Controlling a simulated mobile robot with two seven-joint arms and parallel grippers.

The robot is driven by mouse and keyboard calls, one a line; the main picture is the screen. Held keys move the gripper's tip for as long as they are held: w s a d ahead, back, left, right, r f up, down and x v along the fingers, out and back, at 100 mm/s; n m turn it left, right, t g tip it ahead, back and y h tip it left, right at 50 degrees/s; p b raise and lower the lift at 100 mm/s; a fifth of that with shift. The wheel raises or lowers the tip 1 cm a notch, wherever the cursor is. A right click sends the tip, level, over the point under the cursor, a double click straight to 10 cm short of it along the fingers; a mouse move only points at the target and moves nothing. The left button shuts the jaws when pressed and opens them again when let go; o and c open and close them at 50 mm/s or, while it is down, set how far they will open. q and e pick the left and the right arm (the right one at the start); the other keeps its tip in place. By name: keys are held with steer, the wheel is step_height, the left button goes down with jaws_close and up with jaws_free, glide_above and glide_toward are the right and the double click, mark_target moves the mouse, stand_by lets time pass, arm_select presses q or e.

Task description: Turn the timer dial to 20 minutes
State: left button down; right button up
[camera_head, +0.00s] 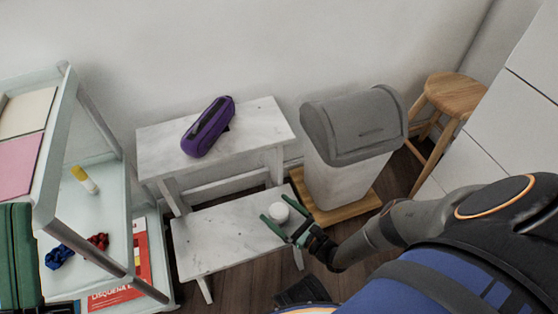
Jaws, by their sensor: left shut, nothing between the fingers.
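A small white round object (279,213), which looks like the timer, sits on the lower marble-topped step (215,245). Its dial markings are too small to read. My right gripper (275,208) reaches in from the right with its green fingers spread, one on each side of the white object. I cannot tell whether the fingers touch it. My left gripper (20,255) is a large green shape close to the camera at the lower left edge. It is shut and empty, well away from the timer, and partly cut off by the frame.
A purple case (208,127) lies on the upper step (262,122). A grey-lidded bin (352,125) stands just right of the steps, with a wooden stool (455,95) behind. A pale shelf cart (100,190) with a glue stick (84,179) and scrunchies fills the left.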

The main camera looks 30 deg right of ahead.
steer(key=c, duration=1.2)
steer(key=shift+a+m+h, duration=0.1)
steer(key=shift+m+h, duration=0.7)
steer(key=shift+h, duration=0.4)
steer(key=shift+c, duration=0.2)
steer(key=shift+m+h, duration=0.8)
steer(key=shift+h, duration=0.5)
steer(key=o, duration=1.3)
steer(key=shift+c, duration=0.2)
